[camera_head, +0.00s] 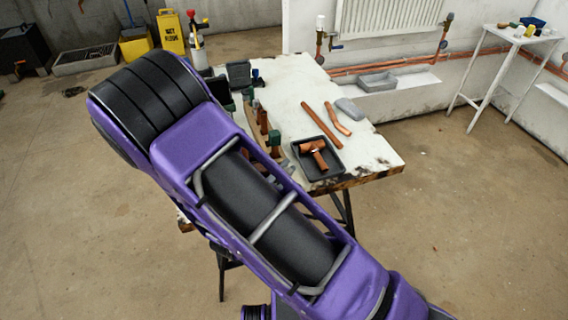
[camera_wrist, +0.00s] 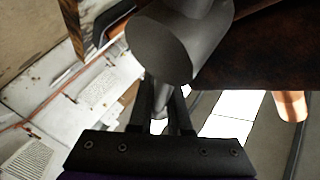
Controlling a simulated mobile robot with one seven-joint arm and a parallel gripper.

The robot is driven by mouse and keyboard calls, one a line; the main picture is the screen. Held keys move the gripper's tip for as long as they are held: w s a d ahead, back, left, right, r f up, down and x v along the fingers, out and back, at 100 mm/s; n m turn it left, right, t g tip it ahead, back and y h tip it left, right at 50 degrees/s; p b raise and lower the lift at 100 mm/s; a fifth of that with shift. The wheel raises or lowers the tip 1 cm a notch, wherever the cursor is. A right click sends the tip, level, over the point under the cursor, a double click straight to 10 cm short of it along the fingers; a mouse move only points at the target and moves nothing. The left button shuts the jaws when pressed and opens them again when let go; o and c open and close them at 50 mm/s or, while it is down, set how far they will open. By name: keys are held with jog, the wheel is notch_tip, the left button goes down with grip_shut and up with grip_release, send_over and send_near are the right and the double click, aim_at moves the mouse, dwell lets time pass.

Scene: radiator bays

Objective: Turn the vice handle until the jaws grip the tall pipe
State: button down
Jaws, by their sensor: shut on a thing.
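In the wrist view, my gripper (camera_wrist: 163,108) is shut on the vice handle (camera_wrist: 159,100), a thin grey metal bar between its two black fingers. The bar joins a thick, round, dark grey screw end (camera_wrist: 165,48) just beyond the fingers. A copper-coloured pipe end (camera_wrist: 291,106) shows at the right; I cannot tell whether it is the tall pipe. The vice jaws are not clearly visible. In the head view my purple arm covers the bench's near left part and hides the gripper and handle.
A small white table (camera_head: 505,35) stands at the right. The floor right of the bench is clear.

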jog(key=c, duration=0.9)
grip_release()
jog(key=shift+o, duration=0.2)
jog(key=v, duration=1.7)
jog(key=shift+s+p, duration=0.2)
jog(key=shift+p, duration=0.1)
jog(key=shift+a, duration=0.1)
